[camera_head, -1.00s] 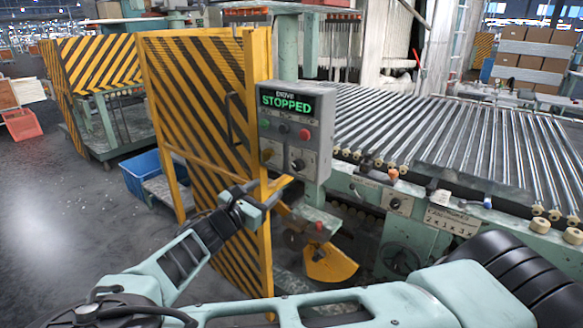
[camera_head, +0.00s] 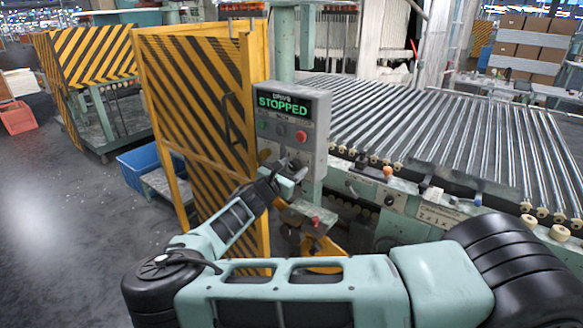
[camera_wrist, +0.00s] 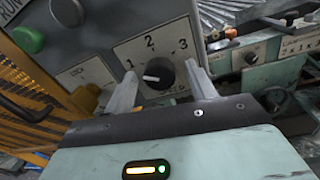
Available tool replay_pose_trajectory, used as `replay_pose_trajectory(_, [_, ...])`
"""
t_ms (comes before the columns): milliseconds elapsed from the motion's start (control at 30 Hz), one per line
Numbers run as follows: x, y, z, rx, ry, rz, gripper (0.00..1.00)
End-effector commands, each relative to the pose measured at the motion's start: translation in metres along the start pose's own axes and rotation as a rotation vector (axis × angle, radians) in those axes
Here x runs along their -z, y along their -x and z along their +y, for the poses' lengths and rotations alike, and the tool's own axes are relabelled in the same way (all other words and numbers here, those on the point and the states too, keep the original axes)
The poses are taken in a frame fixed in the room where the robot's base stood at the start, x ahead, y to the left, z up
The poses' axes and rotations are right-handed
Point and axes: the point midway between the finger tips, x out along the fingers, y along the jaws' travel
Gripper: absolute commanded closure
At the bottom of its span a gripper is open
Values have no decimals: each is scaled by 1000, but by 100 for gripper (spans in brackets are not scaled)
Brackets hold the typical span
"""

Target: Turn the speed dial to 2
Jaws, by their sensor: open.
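The speed dial (camera_wrist: 160,73) is a black round knob on a light plate marked 1, 2 and 3. Its white pointer mark faces left, nearest the 1. My gripper (camera_wrist: 161,72) is open, with one finger at the left of the dial and one at the right. Gaps show between the fingers and the knob; I cannot tell how deep the tips reach. In the head view my gripper (camera_head: 286,172) is at the lower part of the grey control box (camera_head: 320,125), partly hiding the dial. The display (camera_head: 284,104) reads STOPPED in green.
A yellow-black striped guard (camera_head: 190,90) stands close left of the box. The roller bed (camera_head: 430,125) lies to the right. A blue bin (camera_head: 138,172) is on the floor.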

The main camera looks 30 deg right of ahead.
Motion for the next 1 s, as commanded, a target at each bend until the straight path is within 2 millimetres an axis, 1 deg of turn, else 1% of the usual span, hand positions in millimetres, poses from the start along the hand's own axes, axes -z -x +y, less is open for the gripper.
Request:
replay_pose_trajectory(167, [0, 0, 0, 0, 0, 0, 44])
replay_pose_trajectory(200, [0, 0, 0, 0, 0, 0, 55])
replay_pose_trajectory(267, [0, 0, 0, 1, 0, 0, 72])
replay_pose_trajectory(300, [0, 0, 0, 1, 0, 0, 83])
replay_pose_trajectory(333, [0, 0, 0, 1, 0, -1, 89])
replay_pose_trajectory(667, [1, 0, 0, 0, -30, -3, 89])
replay_pose_trajectory(867, [3, 0, -1, 0, -126, -11, 89])
replay_pose_trajectory(1000, [5, 0, -1, -1, -236, -19, 89])
